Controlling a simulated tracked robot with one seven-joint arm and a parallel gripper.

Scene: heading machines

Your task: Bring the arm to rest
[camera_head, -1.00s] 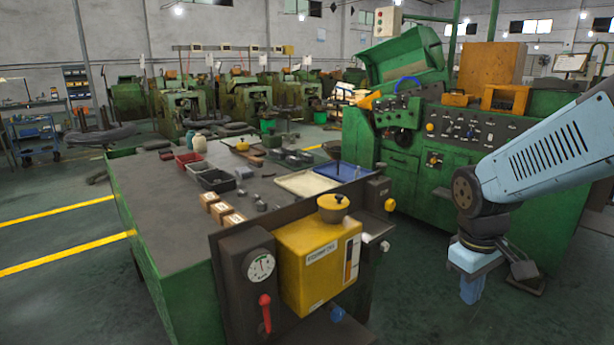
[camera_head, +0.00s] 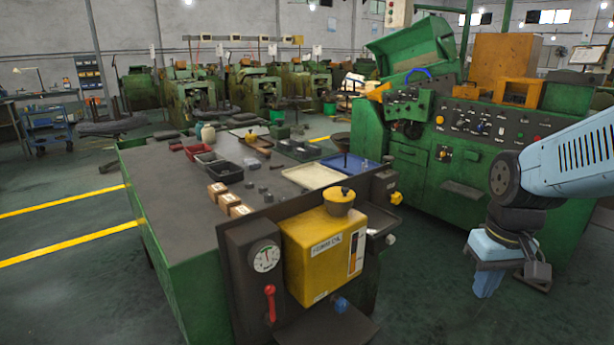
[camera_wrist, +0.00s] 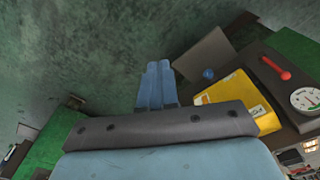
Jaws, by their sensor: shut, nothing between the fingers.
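My arm (camera_head: 575,165) is light blue and comes in from the right edge of the head view. Its forearm reaches left to a dark round joint, and the wrist hangs down from there. My gripper (camera_head: 487,284) points down over the open floor, right of the green bench and in front of the green machine. In the wrist view my gripper (camera_wrist: 158,72) shows two blue fingers lying together, shut with nothing between them. The fingers touch nothing that I can see.
A green bench (camera_head: 150,190) with a dark top carries small boxes and trays. A yellow oil box (camera_head: 325,258) and a gauge panel with a red lever (camera_head: 270,302) are on its near end. A green machine (camera_head: 455,185) stands behind my arm. Dark green floor (camera_head: 425,290) lies free between.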

